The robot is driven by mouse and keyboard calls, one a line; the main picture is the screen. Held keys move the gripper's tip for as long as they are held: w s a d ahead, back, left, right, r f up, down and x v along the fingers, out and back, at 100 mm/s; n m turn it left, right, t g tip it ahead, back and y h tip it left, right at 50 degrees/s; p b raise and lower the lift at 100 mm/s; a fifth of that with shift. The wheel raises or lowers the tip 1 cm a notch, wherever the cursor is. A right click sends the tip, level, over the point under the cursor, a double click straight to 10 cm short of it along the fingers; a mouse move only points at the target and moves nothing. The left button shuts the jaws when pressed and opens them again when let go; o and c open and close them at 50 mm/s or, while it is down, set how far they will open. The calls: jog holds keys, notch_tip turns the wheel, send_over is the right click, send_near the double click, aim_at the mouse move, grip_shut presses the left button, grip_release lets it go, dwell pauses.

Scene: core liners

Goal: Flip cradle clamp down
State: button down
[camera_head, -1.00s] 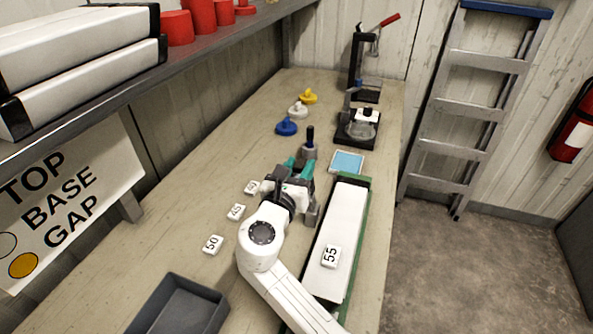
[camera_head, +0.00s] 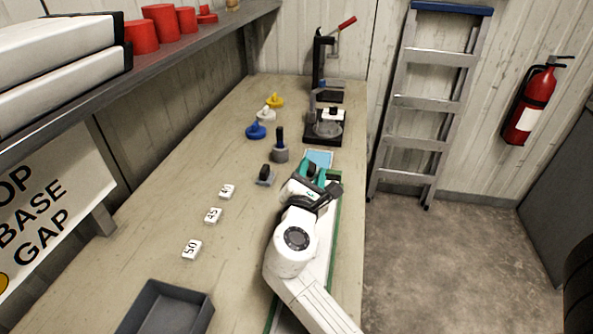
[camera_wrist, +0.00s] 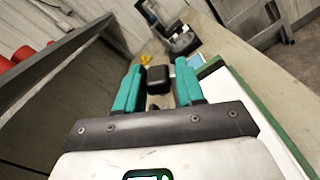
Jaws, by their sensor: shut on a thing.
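My gripper (camera_head: 314,174) has teal fingers and is over the far end of the green cradle (camera_head: 333,225). In the wrist view, the fingers stand on both sides of a black block (camera_wrist: 158,80), which looks like the knob of the cradle clamp. The gripper is shut on it. The rest of the clamp is hidden behind my gripper in the head view, so I cannot tell its exact angle. My arm covers most of the white liner in the cradle; the liner's pale surface shows in the wrist view (camera_wrist: 235,98).
Number tags (camera_head: 212,215) lie at left. A blue pad (camera_head: 318,158) and a black stand (camera_head: 324,130) are beyond. A grey tray (camera_head: 168,310) is in front.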

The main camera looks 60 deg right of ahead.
jog(key=shift+s+d+f+m, duration=0.2)
jog(key=shift+s+d+f, duration=0.05)
jog(key=shift+s+f, duration=0.35)
jog(key=shift+s+d+f+m, duration=0.2)
jog(key=shift+s+f, duration=0.25)
jog(key=shift+s, duration=0.1)
jog(key=c, duration=0.9)
grip_release()
jog(key=shift+r, duration=0.15)
